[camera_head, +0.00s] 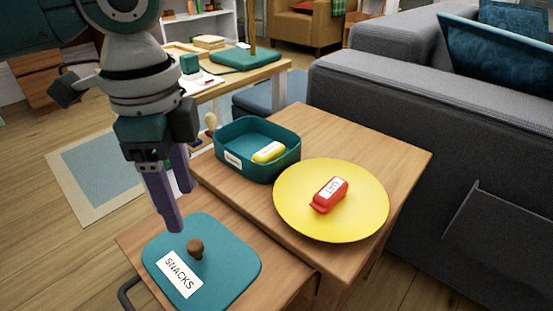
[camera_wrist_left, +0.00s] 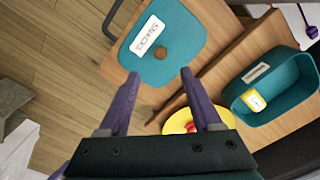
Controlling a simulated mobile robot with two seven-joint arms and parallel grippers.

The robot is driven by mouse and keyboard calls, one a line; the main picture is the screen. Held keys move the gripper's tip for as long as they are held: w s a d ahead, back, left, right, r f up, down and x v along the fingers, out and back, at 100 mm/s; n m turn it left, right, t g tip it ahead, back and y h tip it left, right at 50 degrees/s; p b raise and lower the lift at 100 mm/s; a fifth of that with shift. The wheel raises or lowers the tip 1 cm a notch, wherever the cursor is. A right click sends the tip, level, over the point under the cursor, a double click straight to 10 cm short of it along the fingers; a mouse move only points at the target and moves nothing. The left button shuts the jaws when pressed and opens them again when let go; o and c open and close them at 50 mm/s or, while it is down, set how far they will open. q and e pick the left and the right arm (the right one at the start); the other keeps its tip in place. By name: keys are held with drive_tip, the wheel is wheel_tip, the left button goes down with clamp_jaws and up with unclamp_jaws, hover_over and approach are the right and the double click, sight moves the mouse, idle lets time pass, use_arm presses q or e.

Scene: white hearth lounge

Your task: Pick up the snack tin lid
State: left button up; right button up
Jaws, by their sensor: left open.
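The snack tin lid (camera_head: 228,262) is a flat teal rounded square with a white "SNACKS" label and a brown round knob (camera_head: 195,249). It lies on the lower wooden surface at the front left. It also shows in the left wrist view (camera_wrist_left: 183,28), with the knob (camera_wrist_left: 160,53) ahead of the fingers. My left gripper (camera_head: 172,205) has purple fingers, is open and empty, and hangs above the lid's far left part, apart from the knob. The open teal tin (camera_head: 235,165) stands on the higher wooden top with a yellow item (camera_head: 268,152) inside. My right gripper is not in view.
A yellow plate (camera_head: 290,216) with a red labelled item (camera_head: 328,195) sits on the higher top, right of the lid. A grey sofa (camera_head: 420,120) stands at right. A dark handle (camera_head: 125,293) juts out at the lower surface's left edge.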

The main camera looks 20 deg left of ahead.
use_arm(q)
drive_tip(key=b, duration=0.3)
hover_over(194, 244)
wheel_tip(194, 244, down, 5)
drive_tip(key=shift+s+d+r, duration=0.1)
drive_tip(key=shift+d, duration=0.05)
wheel_tip(194, 244, down, 5)
drive_tip(key=b, duration=0.3)
drive_tip(key=shift+r, duration=0.1)
clamp_jaws()
idle(0.8)
